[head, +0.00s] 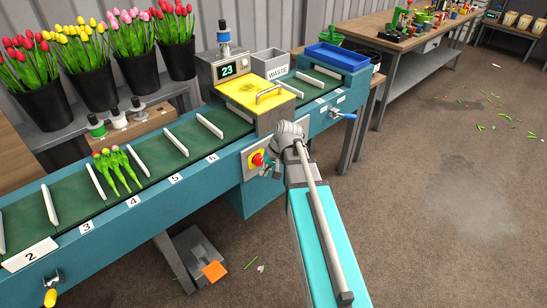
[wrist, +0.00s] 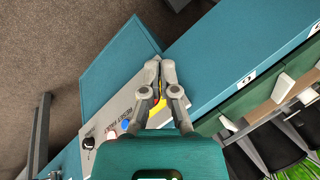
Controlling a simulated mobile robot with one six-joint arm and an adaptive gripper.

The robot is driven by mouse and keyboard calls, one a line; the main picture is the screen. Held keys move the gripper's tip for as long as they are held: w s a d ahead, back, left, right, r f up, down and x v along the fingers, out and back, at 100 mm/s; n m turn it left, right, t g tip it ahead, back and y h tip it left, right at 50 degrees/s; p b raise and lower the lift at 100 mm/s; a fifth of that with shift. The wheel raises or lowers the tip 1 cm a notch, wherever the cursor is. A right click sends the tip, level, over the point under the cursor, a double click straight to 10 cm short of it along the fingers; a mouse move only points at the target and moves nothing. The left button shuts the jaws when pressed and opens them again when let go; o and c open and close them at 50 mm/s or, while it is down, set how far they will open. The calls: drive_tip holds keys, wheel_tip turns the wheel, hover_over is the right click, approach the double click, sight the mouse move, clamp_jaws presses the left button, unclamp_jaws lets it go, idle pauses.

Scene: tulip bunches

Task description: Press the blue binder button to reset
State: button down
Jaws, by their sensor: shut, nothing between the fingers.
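The blue button (wrist: 126,124) shows in the wrist view on a grey control panel (wrist: 118,107), to the lower left of my gripper. My gripper (wrist: 159,66) is shut and empty over the panel, its fingertips apart from the blue button in the picture. Whether the fingers touch the panel, I cannot tell. In the head view, my arm hides the blue button and most of my gripper. The red stop button (head: 257,159) on its yellow plate is visible there, left of my arm. In the wrist view my fingers mostly cover the yellow plate (wrist: 160,103).
A black knob (wrist: 89,143) sits beside the blue button. The binder (head: 238,86) has a yellow cover and a display reading 23. Open floor (head: 450,200) lies to the right.

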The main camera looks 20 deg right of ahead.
drive_tip(key=w+d+f+m+t+b, duration=0.1)
drive_tip(key=w+d+f+b, duration=0.2)
drive_tip(key=d+b, duration=0.1)
drive_tip(key=w+d+f+m+t+y+b, duration=0.1)
drive_tip(key=w+d+f+t+b, duration=0.1)
drive_tip(key=d, duration=0.5)
drive_tip(key=w+d+f+m+t+y+b, duration=0.1)
drive_tip(key=w+d+f+b, duration=0.2)
drive_tip(key=d+b, duration=0.3)
drive_tip(key=shift+w+f+m+t, duration=0.3)
drive_tip(key=shift+w+m+t, duration=0.1)
drive_tip(key=shift+w, duration=0.15)
drive_tip(key=shift+w, duration=0.15)
drive_tip(key=w+a, duration=0.3)
drive_tip(key=w, duration=0.5)
drive_tip(key=shift+w, duration=0.2)
idle(0.8)
drive_tip(key=shift+w+a, duration=0.1)
drive_tip(key=shift+w, duration=0.15)
